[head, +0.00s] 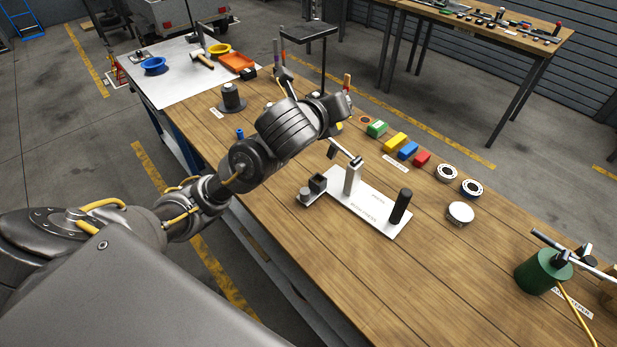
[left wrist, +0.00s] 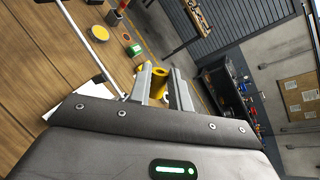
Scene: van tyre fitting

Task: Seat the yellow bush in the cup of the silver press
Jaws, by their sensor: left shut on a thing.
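The yellow bush (left wrist: 159,82) is between the fingers of my left gripper (left wrist: 162,70), shut on it in the left wrist view. In the head view only a bit of yellow (head: 338,128) shows beneath my left wrist, and the fingers are mostly hidden. The silver press (head: 352,178) stands on a white base plate, with a lever angled up at its top. My left gripper is above and beyond the press, apart from it. A small dark block (head: 318,183) and a grey round piece sit at the plate's near left end; I cannot tell which part is the cup.
A dark upright cylinder (head: 401,206) stands on the plate's right end. Green, yellow, blue and red blocks (head: 407,150) line the bench's far side, with round rings (head: 446,173) and a pale disc (head: 460,213). A green pot (head: 543,271) with a lever stands at right.

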